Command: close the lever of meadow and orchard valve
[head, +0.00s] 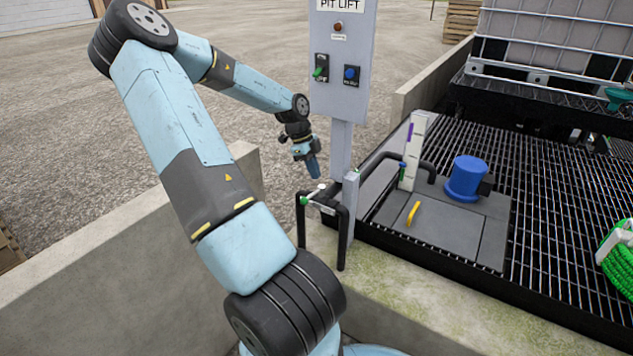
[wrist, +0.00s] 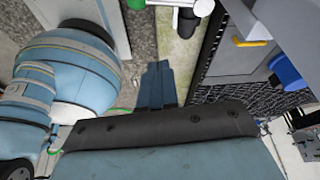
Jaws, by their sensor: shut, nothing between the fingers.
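No meadow or orchard label is readable, so I cannot tell which valve is which. A small green-handled lever (head: 306,199) with a white part sits on the black pipe frame (head: 344,240) in the head view. In the wrist view a green part (wrist: 135,4) and a white fitting (wrist: 188,18) show at the top edge.
A grey control post (head: 342,60) marked PIT LIFT stands just behind my gripper. A blue motor (head: 467,178) and a yellow handle (head: 413,214) sit on the grey cover. A low concrete wall (head: 90,240) runs at the left. Black grating (head: 560,200) lies right.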

